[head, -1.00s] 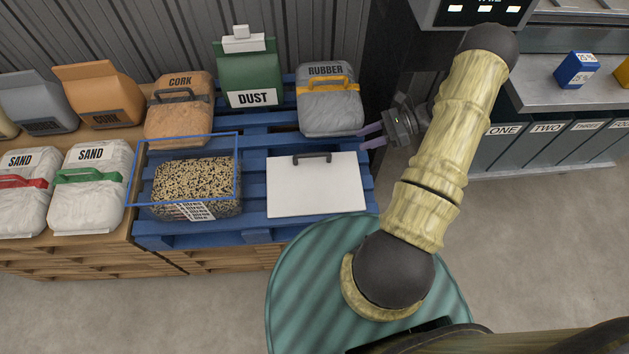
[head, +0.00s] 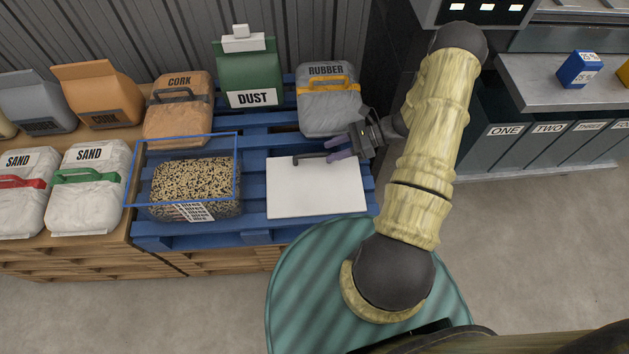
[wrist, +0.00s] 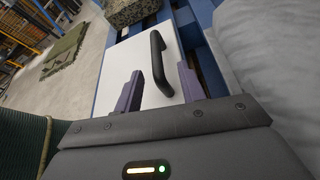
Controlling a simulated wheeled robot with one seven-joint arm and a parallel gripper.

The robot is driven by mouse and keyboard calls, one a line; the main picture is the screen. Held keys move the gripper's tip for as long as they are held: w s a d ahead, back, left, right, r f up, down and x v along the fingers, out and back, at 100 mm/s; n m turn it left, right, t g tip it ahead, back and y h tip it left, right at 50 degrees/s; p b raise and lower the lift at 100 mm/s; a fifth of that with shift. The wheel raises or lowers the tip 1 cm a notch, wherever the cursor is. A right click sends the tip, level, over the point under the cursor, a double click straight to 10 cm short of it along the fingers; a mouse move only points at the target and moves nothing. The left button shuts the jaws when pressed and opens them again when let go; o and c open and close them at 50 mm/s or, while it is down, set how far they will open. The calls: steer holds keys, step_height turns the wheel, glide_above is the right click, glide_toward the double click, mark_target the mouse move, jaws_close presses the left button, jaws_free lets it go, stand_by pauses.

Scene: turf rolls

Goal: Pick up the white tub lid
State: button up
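The white tub lid (head: 316,192) lies flat on the blue pallet, with a dark bar handle (head: 310,158) along its far edge. My gripper (head: 336,150) is over the lid's far right corner, by the right end of the handle. In the wrist view the lid (wrist: 128,65) lies ahead, and its black handle (wrist: 158,62) reaches in between the two purple fingers of my gripper (wrist: 160,88). The fingers are apart, with gaps to the handle on both sides. Whether they are level with the handle is hard to tell.
A clear tub of speckled granules (head: 195,188) with a blue rim frame stands left of the lid. The grey RUBBER bag (head: 328,105) is just behind my gripper. The green DUST bag (head: 249,75) and CORK bag (head: 178,110) stand further back left.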

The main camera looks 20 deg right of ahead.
mark_target(319, 155)
steer(key=x, duration=0.5)
steer(key=shift+s+r+b, duration=0.1)
steer(key=shift+r+b, duration=0.05)
steer(key=shift+b, duration=0.15)
jaws_close()
